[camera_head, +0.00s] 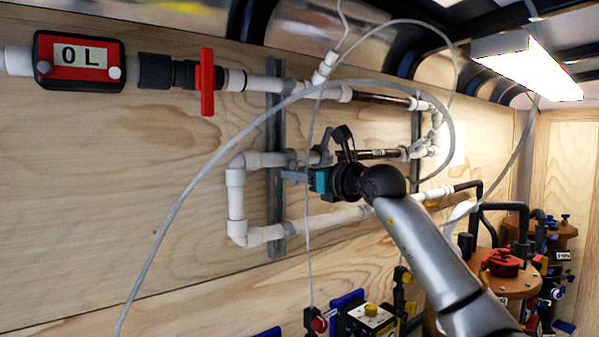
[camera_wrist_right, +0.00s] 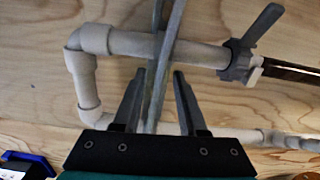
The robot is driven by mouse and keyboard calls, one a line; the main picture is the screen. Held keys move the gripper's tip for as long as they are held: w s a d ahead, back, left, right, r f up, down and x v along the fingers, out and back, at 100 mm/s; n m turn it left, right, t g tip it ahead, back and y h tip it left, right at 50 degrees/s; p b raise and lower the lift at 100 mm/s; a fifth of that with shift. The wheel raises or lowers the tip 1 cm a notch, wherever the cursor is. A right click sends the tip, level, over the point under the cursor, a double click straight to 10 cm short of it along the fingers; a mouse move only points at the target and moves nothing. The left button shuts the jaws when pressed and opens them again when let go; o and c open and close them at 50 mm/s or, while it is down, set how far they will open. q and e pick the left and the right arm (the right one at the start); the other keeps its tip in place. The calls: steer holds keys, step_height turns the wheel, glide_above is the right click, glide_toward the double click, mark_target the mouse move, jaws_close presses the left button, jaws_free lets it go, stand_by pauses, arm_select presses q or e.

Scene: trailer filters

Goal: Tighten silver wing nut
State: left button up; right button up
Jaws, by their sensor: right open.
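A grey wing-shaped handle (camera_wrist_right: 262,27) on a white pipe shows at the upper right of the right wrist view; I cannot tell surely whether it is the silver wing nut. In the head view my arm crowds that spot, where a small grey fitting (camera_head: 325,146) shows. My right gripper (camera_head: 286,175) is in front of the middle pipes, pointing left toward the wall. In the right wrist view its two fingers (camera_wrist_right: 158,75) are apart with nothing held; the handle lies beyond them to the right, untouched. My left gripper is out of view.
A grey vertical strut (camera_head: 276,220) carries the white pipes (camera_head: 237,200) on the wooden wall. A thin hose (camera_head: 190,190) loops across the front. A red valve handle (camera_head: 207,82) is at upper left. Copper-coloured filter tanks (camera_head: 510,280) stand at right.

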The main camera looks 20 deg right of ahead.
steer(key=shift+c, duration=0.2)
jaws_close()
stand_by(0.4)
